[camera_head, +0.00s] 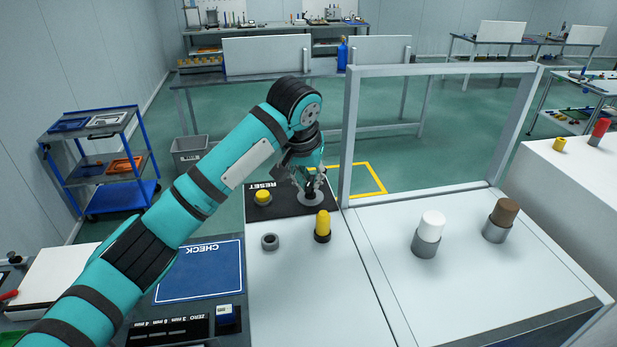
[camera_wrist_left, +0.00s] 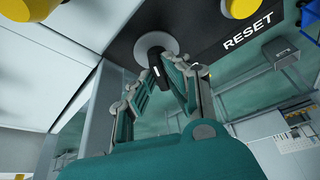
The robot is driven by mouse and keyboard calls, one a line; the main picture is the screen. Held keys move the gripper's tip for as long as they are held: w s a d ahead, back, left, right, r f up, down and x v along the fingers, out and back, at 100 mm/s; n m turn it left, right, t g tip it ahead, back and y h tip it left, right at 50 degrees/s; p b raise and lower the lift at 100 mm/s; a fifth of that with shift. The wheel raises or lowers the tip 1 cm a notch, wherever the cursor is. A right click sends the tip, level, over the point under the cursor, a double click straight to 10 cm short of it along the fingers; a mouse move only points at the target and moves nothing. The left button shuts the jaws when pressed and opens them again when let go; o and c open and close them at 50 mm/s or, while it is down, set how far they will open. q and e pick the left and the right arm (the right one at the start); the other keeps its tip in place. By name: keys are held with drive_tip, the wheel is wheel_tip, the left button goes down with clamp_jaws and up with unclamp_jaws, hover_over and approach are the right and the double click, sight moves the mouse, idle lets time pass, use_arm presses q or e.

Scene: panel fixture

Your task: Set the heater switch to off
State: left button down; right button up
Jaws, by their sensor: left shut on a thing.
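The rotary switch has a round grey base (camera_head: 309,198) on the black panel marked RESET. In the left wrist view its black handle with a white mark (camera_wrist_left: 157,66) stands out from the grey disc (camera_wrist_left: 155,45). No heater label is readable, and I cannot tell the switch's setting. My left gripper (camera_head: 314,182) comes down over the switch from above; its fingers also show in the left wrist view (camera_wrist_left: 161,78), shut on the handle from both sides. The fingers hide much of the handle in the head view. My right gripper is not in view.
A yellow button (camera_head: 263,197) sits left of the switch on the same panel. A yellow-capped post (camera_head: 322,226) and a grey ring (camera_head: 270,242) stand in front. A metal frame (camera_head: 349,140) rises close on the right.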

use_arm(q)
drive_tip(key=n, duration=0.2)
drive_tip(key=n+y, duration=0.2)
drive_tip(key=n, duration=0.1)
drive_tip(key=shift+d+r+n, duration=0.15)
drive_tip(key=shift+d+n, duration=0.1)
drive_tip(key=shift+n, duration=0.05)
drive_tip(key=shift+w, duration=0.1)
idle(0.3)
drive_tip(key=c, duration=1.4)
unclamp_jaws()
drive_tip(key=shift+o, duration=0.2)
drive_tip(key=v, duration=1.2)
drive_tip(key=shift+s, duration=0.2)
